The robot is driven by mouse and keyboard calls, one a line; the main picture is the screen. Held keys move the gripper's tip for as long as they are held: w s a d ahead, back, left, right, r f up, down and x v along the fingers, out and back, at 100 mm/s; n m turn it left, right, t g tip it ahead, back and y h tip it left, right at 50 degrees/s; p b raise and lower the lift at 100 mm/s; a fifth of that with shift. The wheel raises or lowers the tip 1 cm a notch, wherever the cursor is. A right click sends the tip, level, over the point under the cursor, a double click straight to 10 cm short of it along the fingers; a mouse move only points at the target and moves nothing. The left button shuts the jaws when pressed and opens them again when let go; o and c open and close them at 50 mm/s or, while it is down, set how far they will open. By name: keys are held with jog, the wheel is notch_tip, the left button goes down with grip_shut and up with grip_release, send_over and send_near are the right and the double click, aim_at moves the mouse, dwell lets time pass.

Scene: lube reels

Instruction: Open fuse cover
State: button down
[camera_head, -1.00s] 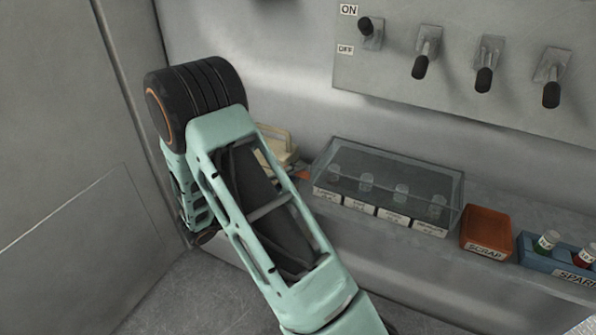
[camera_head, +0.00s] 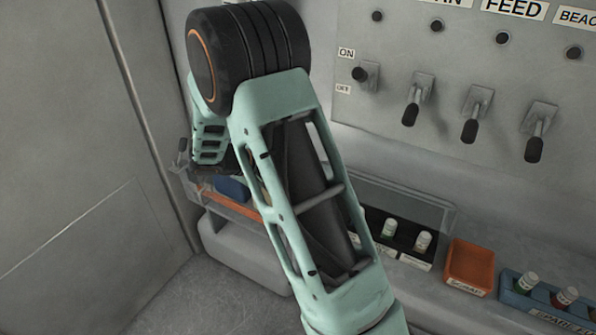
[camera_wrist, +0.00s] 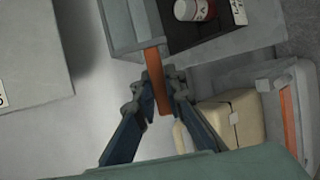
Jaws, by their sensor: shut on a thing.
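The fuse box with its clear cover (camera_head: 435,207) stands on the ledge below the switch panel, its left part hidden behind my arm. Two fuses (camera_head: 422,241) show in clear colour over a dark base. In the wrist view my gripper (camera_wrist: 160,97) is shut on an orange strip (camera_wrist: 153,68), the cover's handle, at the edge of the grey-looking box. A red-and-white fuse (camera_wrist: 193,9) shows in the dark inside beyond it. In the head view my fingers are hidden behind my arm.
An orange scrap tray (camera_head: 470,262) and a blue spare-fuse tray (camera_head: 548,300) stand to the right. Switches (camera_head: 412,100) hang above on the panel. A cream box (camera_wrist: 236,122) and a pale case with an orange stripe (camera_wrist: 290,125) lie beside my gripper.

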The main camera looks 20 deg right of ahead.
jog(key=w+d+r+n+g+y+p, duration=0.1)
jog(key=w+d+r+g+y+p, duration=0.1)
jog(key=w+d+p, duration=0.4)
jog(key=shift+w+d+r+y, duration=0.8)
jog(key=shift+d+r, duration=0.4)
jog(key=shift+d, duration=0.6)
jog(key=c, duration=2)
grip_release()
jog(key=shift+s, duration=0.1)
jog(key=shift+o, duration=0.2)
jog(key=shift+f, duration=0.1)
jog(key=v, duration=1.2)
